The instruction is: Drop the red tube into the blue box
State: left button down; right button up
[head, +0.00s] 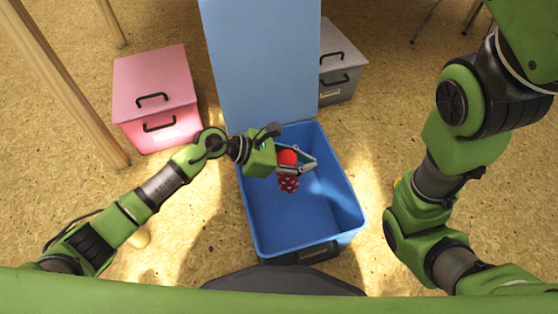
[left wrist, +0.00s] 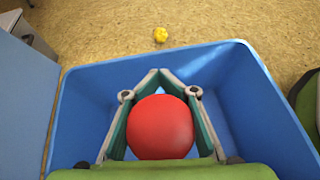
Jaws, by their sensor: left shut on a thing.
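The red tube (head: 288,183) has a plain red round end and a white-dotted body. My left gripper (head: 307,163) is shut on it and holds it over the open blue box (head: 318,219). In the left wrist view the tube's round red end (left wrist: 160,127) sits between the fingers of the left gripper (left wrist: 161,84), with the blue box (left wrist: 255,95) around and below. The blue lid (head: 260,60) stands raised at the back. My right arm is at the right; its gripper is out of the frame.
A pink box (head: 155,85) with black handles stands closed at the left. A grey box (head: 340,60) stands behind the lid at the right. A small yellow thing (left wrist: 160,35) lies on the floor beyond the blue box. Wooden legs are at the left.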

pick_arm(q)
jog(key=c, duration=1.6)
grip_release()
jog(key=shift+o, duration=0.2)
jog(key=v, duration=1.2)
